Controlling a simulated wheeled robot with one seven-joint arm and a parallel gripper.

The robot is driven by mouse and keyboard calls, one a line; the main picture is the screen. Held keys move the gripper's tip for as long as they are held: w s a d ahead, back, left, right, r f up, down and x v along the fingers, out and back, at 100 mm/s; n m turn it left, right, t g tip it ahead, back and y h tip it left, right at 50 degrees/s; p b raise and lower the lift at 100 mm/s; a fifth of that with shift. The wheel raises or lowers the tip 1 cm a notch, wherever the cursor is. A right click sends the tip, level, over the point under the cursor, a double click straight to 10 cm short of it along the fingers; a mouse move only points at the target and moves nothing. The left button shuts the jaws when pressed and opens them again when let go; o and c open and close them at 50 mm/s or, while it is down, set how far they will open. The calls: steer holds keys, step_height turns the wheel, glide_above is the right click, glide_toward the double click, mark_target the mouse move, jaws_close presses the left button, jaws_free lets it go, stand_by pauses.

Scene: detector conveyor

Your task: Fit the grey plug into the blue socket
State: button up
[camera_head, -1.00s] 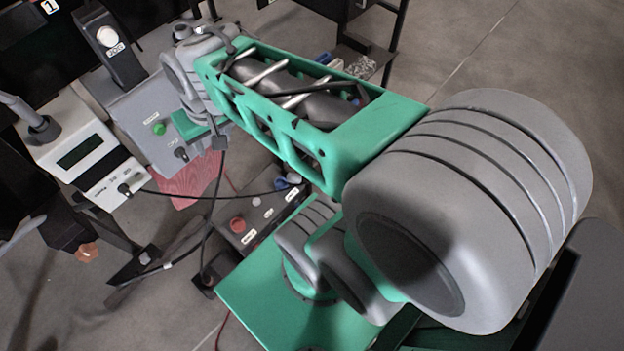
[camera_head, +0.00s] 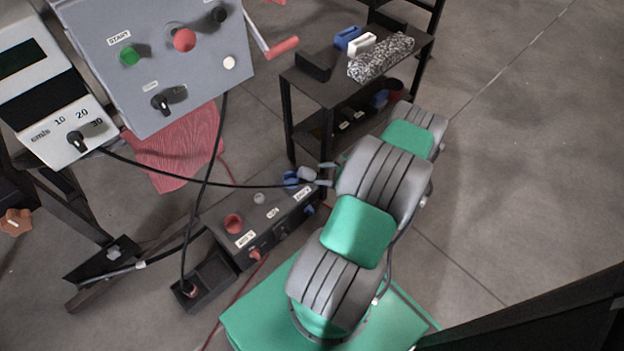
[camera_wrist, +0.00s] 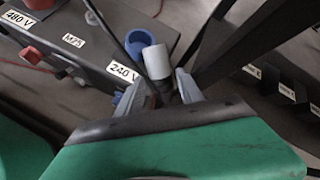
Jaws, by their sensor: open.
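The grey plug (camera_head: 307,173) is at the blue socket (camera_head: 290,179) at the right end of the dark power box. In the wrist view the pale plug (camera_wrist: 157,62) stands in front of the round blue socket (camera_wrist: 137,41) and overlaps it. I cannot tell how deep it sits or whether it is only beside the opening. My gripper (camera_head: 327,174) has come to the plug from the right. In the wrist view its open fingers (camera_wrist: 172,88) stand either side of the plug's dark rear end, with gaps showing.
The power box (camera_head: 262,222) has a red socket (camera_head: 233,223) at its left. A black cable (camera_head: 205,182) hangs across the space before it. A black shelf (camera_head: 300,80) with small items stands behind. A grey control panel (camera_head: 150,60) is at upper left. Floor at right is clear.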

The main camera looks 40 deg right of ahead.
mark_target(314, 175)
steer(key=b+x, duration=0.2)
steer(key=x, duration=0.3)
steer(key=shift+a+f, duration=0.15)
steer(key=shift+f, duration=0.2)
steer(key=shift+w, duration=0.3)
jaws_close()
